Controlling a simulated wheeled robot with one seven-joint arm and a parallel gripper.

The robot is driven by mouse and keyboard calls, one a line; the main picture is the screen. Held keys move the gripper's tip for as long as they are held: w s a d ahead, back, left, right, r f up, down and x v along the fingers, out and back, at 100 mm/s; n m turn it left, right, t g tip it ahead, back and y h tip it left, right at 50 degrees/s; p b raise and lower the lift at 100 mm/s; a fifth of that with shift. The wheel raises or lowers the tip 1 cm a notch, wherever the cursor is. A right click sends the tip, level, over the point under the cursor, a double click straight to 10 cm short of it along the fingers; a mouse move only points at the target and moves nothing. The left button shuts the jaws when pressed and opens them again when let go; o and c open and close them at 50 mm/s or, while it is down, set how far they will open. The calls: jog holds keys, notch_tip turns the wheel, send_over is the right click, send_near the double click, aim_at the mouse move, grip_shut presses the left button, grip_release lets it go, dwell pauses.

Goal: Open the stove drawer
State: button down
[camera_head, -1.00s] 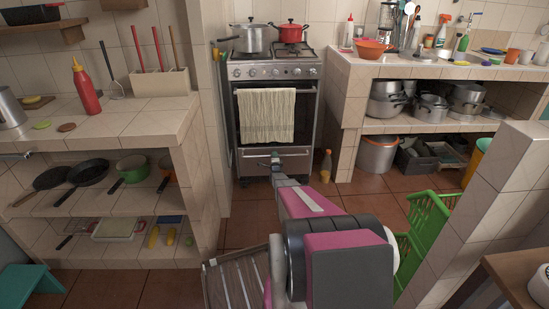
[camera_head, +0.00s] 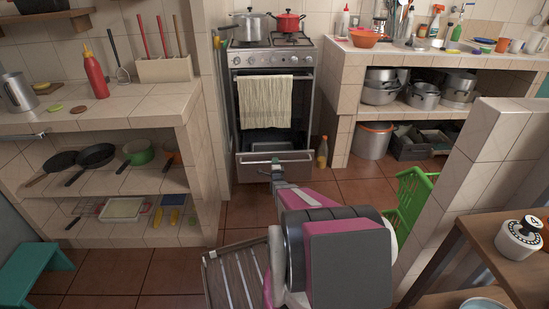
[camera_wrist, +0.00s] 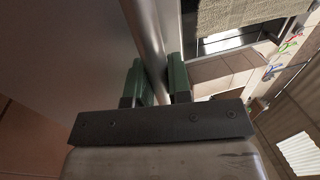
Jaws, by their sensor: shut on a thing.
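The stove (camera_head: 270,62) stands against the back wall with a cloth (camera_head: 265,102) hanging on its oven door. Its bottom drawer (camera_head: 300,164) is pulled out toward me, and the dark inside (camera_head: 268,138) shows behind the drawer front. My gripper (camera_head: 277,164) is at the middle of the drawer front. In the wrist view, its green fingers (camera_wrist: 159,80) are on either side of the round metal handle bar (camera_wrist: 143,30) and shut on it. The contact point is small in the head view.
A green crate (camera_head: 408,200) and a tiled half wall (camera_head: 485,150) are on the right. Tiled shelves (camera_head: 120,190) stand on the left. Some brown tiled floor (camera_head: 250,212) is free before the stove.

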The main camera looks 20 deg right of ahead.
jog(key=r+v, duration=0.1)
jog(key=v, duration=0.8)
jog(key=shift+s+r, duration=0.2)
jog(key=shift+r, duration=0.1)
jog(key=c, duration=1.1)
grip_release()
jog(key=shift+o, duration=0.2)
jog(key=shift+a, duration=0.1)
